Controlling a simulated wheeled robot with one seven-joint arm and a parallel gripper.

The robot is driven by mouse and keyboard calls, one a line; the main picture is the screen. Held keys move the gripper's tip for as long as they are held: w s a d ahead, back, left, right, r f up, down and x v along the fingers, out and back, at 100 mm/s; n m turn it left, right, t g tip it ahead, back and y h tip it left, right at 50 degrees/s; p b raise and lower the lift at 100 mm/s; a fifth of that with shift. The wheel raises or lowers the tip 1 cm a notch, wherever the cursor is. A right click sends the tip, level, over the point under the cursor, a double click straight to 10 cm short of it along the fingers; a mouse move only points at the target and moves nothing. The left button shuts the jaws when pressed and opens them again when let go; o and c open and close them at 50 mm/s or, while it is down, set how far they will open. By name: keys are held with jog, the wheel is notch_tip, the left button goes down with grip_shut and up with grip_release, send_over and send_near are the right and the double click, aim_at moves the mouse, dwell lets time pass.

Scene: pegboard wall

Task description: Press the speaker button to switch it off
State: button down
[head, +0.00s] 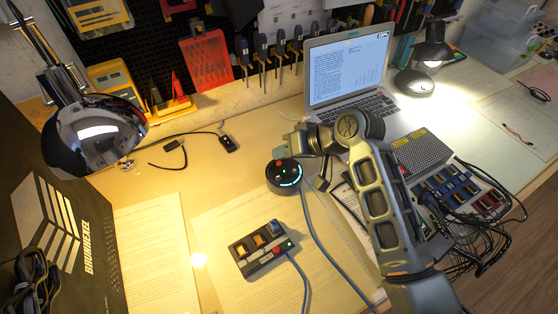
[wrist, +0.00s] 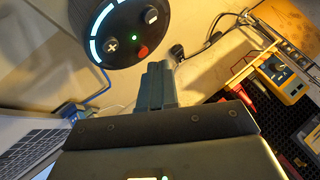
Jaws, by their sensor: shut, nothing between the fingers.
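The speaker (head: 284,176) is a round black puck on the desk in the head view, with a lit pale-blue arc. In the wrist view the speaker (wrist: 118,30) fills the upper left. Its face carries a plus button, a white-marked button, a red button (wrist: 142,52) and a small green light (wrist: 133,38). My gripper (wrist: 157,66) is shut and empty, its fingertips just below and right of the red button in that picture. Whether they touch the speaker cannot be told. In the head view my gripper (head: 280,154) is by the speaker's far edge.
A switch box (head: 262,249) with a blue cable lies in front of the speaker. A laptop (head: 350,80) stands behind my arm. A lamp (head: 95,135) is at left, and a grey perforated box (head: 424,155) with cables at right. Papers cover the near desk.

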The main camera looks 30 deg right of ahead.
jog(key=shift+f, duration=0.1)
dwell(0.3)
jog(key=shift+f, duration=0.35)
jog(key=shift+f, duration=0.2)
dwell(0.4)
jog(key=shift+r, duration=0.2)
jog(key=shift+r+p, duration=0.5)
jog(key=shift+p, duration=0.2)
notch_tip(320, 180, up, 4)
jog(key=p, duration=0.4)
jog(key=shift+r, duration=0.95)
